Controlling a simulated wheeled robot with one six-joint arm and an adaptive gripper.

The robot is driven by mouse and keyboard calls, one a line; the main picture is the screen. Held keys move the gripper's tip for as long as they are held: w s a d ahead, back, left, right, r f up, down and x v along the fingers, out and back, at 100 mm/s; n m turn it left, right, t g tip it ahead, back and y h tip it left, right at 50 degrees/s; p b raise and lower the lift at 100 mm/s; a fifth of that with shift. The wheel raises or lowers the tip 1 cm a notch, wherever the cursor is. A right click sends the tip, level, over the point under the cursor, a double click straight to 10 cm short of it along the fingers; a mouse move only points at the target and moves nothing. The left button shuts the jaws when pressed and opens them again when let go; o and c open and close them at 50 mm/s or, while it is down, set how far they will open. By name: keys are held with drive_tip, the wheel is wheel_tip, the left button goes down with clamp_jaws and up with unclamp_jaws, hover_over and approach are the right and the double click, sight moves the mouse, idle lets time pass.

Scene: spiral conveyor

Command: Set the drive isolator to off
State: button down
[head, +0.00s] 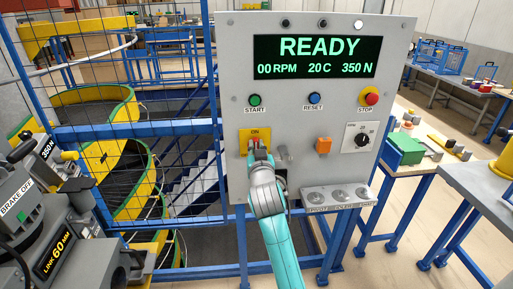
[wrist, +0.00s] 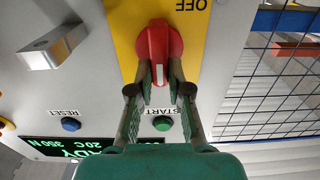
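The drive isolator is a red rotary handle (wrist: 159,45) on a yellow plate (wrist: 122,28). In the wrist view, which is upside down, OFF is printed at the top of the plate. In the head view the plate (head: 245,134) reads ON at its top. The white mark on the handle points toward the START side, which is the ON side. My gripper (wrist: 160,72) has its two fingers on either side of the handle's narrow part and appears closed on it. In the head view my gripper (head: 258,151) covers most of the handle.
The grey panel (head: 228,75) has a READY display (head: 316,57), green START (head: 255,100), blue RESET (head: 315,99) and red STOP (head: 371,96) buttons. A metal handle (wrist: 52,46) sticks out beside the yellow plate. A blue mesh fence (head: 130,131) stands left of the panel.

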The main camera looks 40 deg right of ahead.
drive_tip(key=shift+n, duration=0.3)
drive_tip(key=n, duration=0.3)
drive_tip(key=shift+w+a+f+n, duration=0.1)
drive_tip(key=shift+w+a+n, duration=0.1)
drive_tip(key=shift+a+n, duration=0.1)
drive_tip(key=n, duration=0.4)
drive_tip(key=f+n, duration=0.1)
drive_tip(key=n, duration=0.8)
drive_tip(key=shift+w+a+f+n, duration=0.25)
drive_tip(key=shift+a+n, duration=0.05)
drive_tip(key=shift+a, duration=0.1)
idle(0.3)
drive_tip(key=c, duration=1.1)
unclamp_jaws()
